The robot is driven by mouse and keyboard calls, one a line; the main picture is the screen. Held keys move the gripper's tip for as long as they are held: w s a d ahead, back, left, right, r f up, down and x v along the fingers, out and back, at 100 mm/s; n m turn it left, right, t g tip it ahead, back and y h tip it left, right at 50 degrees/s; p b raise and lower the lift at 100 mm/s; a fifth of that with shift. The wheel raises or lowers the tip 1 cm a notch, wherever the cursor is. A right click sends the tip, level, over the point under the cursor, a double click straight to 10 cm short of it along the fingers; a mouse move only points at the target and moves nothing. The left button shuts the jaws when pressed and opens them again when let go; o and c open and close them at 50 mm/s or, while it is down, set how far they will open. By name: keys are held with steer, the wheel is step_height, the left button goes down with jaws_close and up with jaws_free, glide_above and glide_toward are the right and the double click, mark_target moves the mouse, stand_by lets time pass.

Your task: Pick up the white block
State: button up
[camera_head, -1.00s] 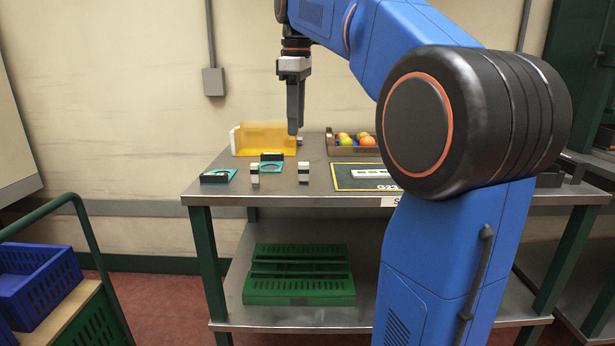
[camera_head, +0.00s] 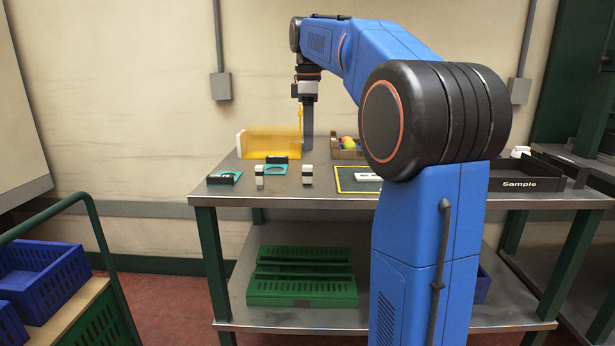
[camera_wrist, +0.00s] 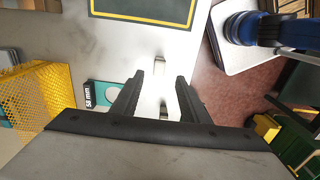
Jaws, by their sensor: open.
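Two small upright blocks, white with a dark band, stand on the metal table: a left one (camera_head: 260,176) and a right one (camera_head: 307,175). I cannot tell which is the white block meant. In the wrist view, one pale block (camera_wrist: 159,60) shows just beyond the fingertips, and another (camera_wrist: 163,108) shows between the fingers. My gripper (camera_head: 308,146) hangs pointing down above the table, behind the right block in the head view. In the wrist view my gripper (camera_wrist: 160,80) is open, its two dark fingers apart with nothing held.
A yellow bin (camera_head: 270,143) stands behind the blocks. Teal gauges (camera_head: 277,168) lie near them. A black mat (camera_head: 350,184) with a yellow border lies to the right, a fruit box (camera_head: 345,154) behind it. A black "Sample" tray (camera_head: 520,184) is at the far right.

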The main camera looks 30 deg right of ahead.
mark_target(308, 166)
steer(key=shift+w+a+f, duration=0.1)
steer(key=shift+w+f, duration=0.05)
steer(key=shift+f, duration=4.4)
jaws_close()
